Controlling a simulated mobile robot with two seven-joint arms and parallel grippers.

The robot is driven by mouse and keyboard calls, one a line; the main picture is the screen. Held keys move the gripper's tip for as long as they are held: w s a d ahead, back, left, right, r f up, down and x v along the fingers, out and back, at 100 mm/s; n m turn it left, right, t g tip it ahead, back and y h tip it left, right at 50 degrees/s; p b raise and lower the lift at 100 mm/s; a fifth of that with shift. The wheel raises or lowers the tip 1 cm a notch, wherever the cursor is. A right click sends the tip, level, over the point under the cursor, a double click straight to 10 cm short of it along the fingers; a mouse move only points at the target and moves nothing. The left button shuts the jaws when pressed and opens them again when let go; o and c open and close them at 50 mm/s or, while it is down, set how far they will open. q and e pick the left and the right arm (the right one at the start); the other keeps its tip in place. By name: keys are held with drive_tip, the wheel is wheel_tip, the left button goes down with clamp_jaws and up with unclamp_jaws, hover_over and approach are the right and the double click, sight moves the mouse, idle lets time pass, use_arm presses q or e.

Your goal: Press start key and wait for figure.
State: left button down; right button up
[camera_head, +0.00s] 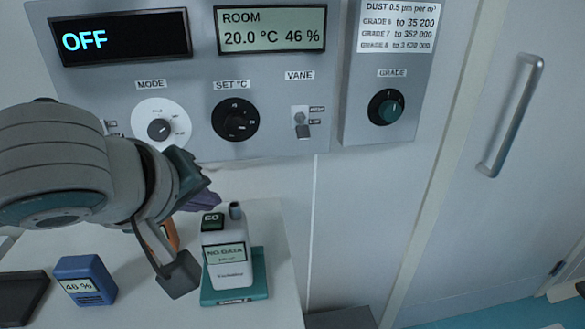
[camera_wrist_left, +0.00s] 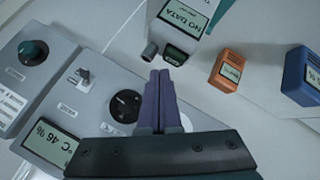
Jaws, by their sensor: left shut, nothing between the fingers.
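A white instrument (camera_head: 237,275) stands on a teal base (camera_head: 259,283). Its display (camera_head: 225,254) reads "NO DATA". A dark green key marked "GO" (camera_head: 212,222) is on its top, next to a short grey nozzle (camera_head: 235,210). In the left wrist view the key (camera_wrist_left: 176,55) and nozzle (camera_wrist_left: 150,50) lie just beyond my fingertips. My left gripper (camera_head: 210,200) is shut and empty, its purple fingers just above the key; the wrist view shows the fingers (camera_wrist_left: 160,74) together. A gap seems to separate the tips from the key. My right gripper is not in view.
A blue meter (camera_head: 86,280) and an orange meter (camera_wrist_left: 229,72), partly hidden in the head view, stand left of the instrument on the white table (camera_head: 283,300). A wall panel with OFF display (camera_head: 122,38) and knobs is behind. A door with handle (camera_head: 512,115) is right.

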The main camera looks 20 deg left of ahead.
sight(210, 225)
use_arm(q)
drive_tip(key=shift+f, duration=0.4)
drive_tip(key=shift+f+b, duration=0.3)
drive_tip(key=shift+f, duration=0.15)
idle(0.5)
drive_tip(key=shift+r, duration=0.1)
drive_tip(key=shift+r+p, duration=0.75)
drive_tip(key=shift+p, duration=0.3)
drive_tip(key=shift+r, duration=0.1)
wheel_tip(210, 225, up, 5)
drive_tip(key=p, duration=0.5)
drive_tip(key=shift+p, duration=0.3)
drive_tip(key=shift+s+d, duration=0.1)
